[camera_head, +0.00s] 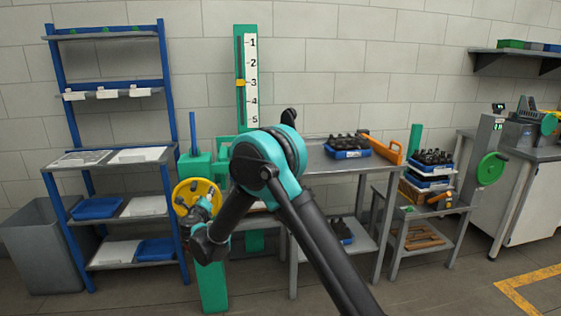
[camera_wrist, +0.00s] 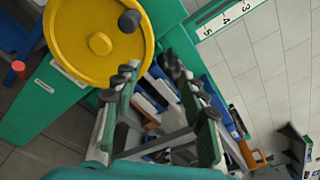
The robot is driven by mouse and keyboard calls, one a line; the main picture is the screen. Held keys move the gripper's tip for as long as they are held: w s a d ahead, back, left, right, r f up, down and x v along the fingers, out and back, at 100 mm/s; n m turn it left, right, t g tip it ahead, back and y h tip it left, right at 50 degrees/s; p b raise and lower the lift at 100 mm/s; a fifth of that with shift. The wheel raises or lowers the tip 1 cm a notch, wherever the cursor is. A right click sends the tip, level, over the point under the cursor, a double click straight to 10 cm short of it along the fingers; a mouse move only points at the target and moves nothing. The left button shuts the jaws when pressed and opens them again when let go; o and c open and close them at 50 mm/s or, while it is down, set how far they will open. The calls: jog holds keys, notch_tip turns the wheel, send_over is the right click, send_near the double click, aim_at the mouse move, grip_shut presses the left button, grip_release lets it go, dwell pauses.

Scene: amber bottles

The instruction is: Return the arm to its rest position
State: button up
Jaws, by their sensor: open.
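My arm (camera_head: 315,240) reaches up from the bottom of the head view, bends at a teal elbow joint (camera_head: 268,160), and drops to the left. My gripper (camera_head: 203,205) is at its end, just in front of or beside the yellow handwheel (camera_head: 190,188) on a green stand; I cannot tell whether they touch. In the wrist view my gripper (camera_wrist: 152,74) is open, with nothing visible held between its fingers. The yellow handwheel (camera_wrist: 85,42) with a dark knob fills the upper left there, beyond the left finger.
A blue-framed shelf (camera_head: 160,90) and a grey bin (camera_head: 40,245) stand left. A grey table (camera_head: 318,160) with a blue crate (camera_head: 348,153) stands behind my arm. Another low table (camera_head: 425,210) carries stacked crates. Floor at the lower right is clear.

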jog(key=w+d+r+m+g+h, duration=0.2)
jog(key=d+m+h, duration=0.2)
jog(key=d+m, duration=1.05)
jog(key=s+d+f+m+g+h, duration=0.1)
jog(key=s+d+m+g, duration=0.2)
jog(key=d, duration=0.9)
jog(key=s+d+f+m+g+h, duration=0.1)
jog(key=s+d+m, duration=0.3)
jog(key=d, duration=0.8)
jog(key=s+d+f+m+g+y, duration=0.1)
jog(key=s+d+f+m+g, duration=0.2)
jog(key=s+d+m, duration=0.6)
jog(key=s+d+f+m+g, duration=0.2)
jog(key=s+d+f+m, duration=0.1)
jog(key=s+d+m, duration=0.65)
jog(key=s+a+f+m+g+y, duration=0.1)
jog(key=s+f+m, duration=0.1)
jog(key=s, duration=0.4)
jog(key=s+a+f+m+y, duration=0.1)
jog(key=s+a+f+m, duration=0.1)
jog(key=s+m, duration=0.2)
jog(key=shift+s+g, duration=0.4)
jog(key=shift+s, duration=0.5)
